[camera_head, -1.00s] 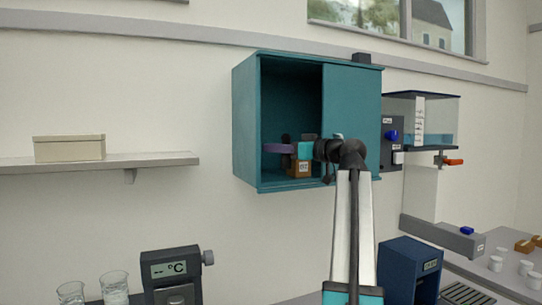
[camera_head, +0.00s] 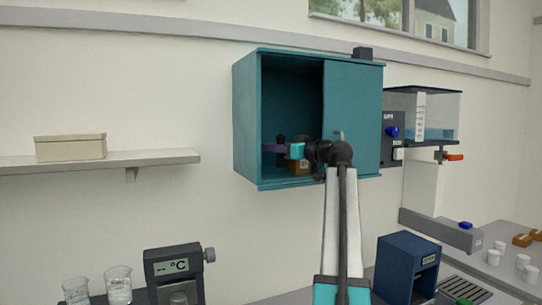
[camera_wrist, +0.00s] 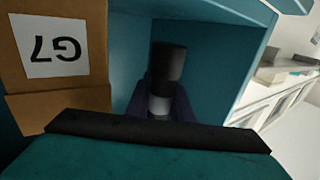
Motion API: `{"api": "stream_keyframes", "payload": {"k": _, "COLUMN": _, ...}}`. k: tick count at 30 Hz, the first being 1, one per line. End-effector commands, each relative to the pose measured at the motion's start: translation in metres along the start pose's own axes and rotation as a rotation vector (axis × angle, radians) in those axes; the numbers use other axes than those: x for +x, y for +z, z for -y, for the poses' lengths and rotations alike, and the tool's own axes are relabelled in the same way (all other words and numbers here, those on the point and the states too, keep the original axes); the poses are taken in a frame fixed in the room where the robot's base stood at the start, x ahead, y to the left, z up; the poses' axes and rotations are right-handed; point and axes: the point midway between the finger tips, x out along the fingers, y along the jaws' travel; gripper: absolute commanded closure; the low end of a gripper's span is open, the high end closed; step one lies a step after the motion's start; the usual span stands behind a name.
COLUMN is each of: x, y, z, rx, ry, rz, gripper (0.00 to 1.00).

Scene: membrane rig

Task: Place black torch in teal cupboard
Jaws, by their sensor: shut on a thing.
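The teal cupboard (camera_head: 352,120) hangs on the wall with its left half open and its right half covered by a teal panel. My gripper (camera_head: 274,148) reaches into the open half, low inside. It is shut on the black torch (camera_head: 281,141), which stands roughly upright between the purple jaws. In the wrist view the torch (camera_wrist: 168,66) shows a black end and a grey band between the jaws (camera_wrist: 160,102). Its lower part is hidden, so I cannot tell whether it touches the cupboard floor.
A brown box (camera_head: 299,169) labelled G7 stands in the cupboard close to my gripper, partly behind my wrist. A shelf (camera_head: 160,160) with a beige box (camera_head: 70,148) is on the left. A water tank (camera_head: 428,115) is right of the cupboard.

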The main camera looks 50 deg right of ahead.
Motion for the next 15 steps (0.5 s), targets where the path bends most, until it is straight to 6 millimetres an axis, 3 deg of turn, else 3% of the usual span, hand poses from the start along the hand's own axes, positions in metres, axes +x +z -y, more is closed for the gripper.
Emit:
{"api": "stream_keyframes", "payload": {"k": 9, "x": -0.001, "y": 0.025, "z": 0.001, "rx": 0.002, "ry": 0.000, "rz": -0.001, "gripper": 1.00}}
{"api": "stream_keyframes", "payload": {"k": 15, "x": -0.001, "y": 0.027, "z": 0.000, "rx": 0.000, "ry": 0.000, "rz": -0.001, "gripper": 1.00}}
